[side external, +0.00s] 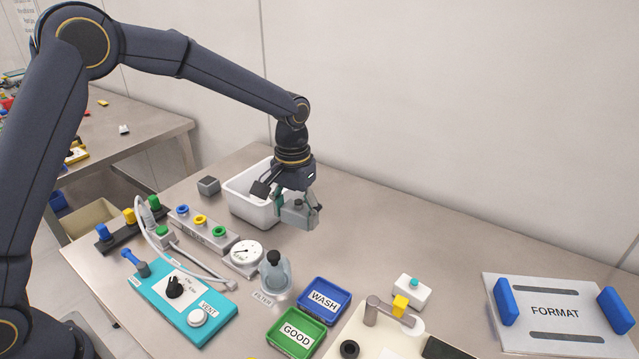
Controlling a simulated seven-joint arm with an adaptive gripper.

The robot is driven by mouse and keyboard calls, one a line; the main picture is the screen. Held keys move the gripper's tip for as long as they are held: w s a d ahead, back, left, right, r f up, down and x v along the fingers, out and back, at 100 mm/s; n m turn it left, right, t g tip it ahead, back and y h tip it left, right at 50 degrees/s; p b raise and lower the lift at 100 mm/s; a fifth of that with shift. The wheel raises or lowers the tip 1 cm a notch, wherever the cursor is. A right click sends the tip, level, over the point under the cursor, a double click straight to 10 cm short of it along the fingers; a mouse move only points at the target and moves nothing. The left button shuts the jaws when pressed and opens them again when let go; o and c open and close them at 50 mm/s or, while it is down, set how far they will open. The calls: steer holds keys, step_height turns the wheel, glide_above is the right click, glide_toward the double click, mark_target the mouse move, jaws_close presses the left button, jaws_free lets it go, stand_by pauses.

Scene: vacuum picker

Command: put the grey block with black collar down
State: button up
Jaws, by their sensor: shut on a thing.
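My gripper (297,208) is shut on a grey block (296,217), with a finger on each side of it. The block hangs in front of the right end of the white bin (238,207). It looks to be above the table, but its exact height is hard to judge from this one view. Its black collar cannot be made out, as the fingers and wrist cover part of it. The gripper's upper part hides some of the bin's right side and inside.
A small grey cube (208,186) sits left of the bin. In front are a gauge (246,253), a glass filter (274,272), a blue WASH tray (324,301) and a green GOOD tray (297,332). A FORMAT plate (556,337) lies far right. Table right of the gripper is bare.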

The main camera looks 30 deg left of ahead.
steer(key=s+d+m, duration=0.1)
steer(key=d, duration=0.6)
glide_above(363, 257)
steer(key=f, duration=0.9)
steer(key=shift+s+a, duration=0.1)
steer(key=shift+s, duration=0.15)
steer(key=shift+w+f, duration=0.15)
steer(key=shift+f, duration=0.8)
steer(key=shift+w+f, duration=0.15)
steer(key=shift+f, duration=0.75)
steer(key=shift+f, duration=0.1)
steer(key=o, duration=1.2)
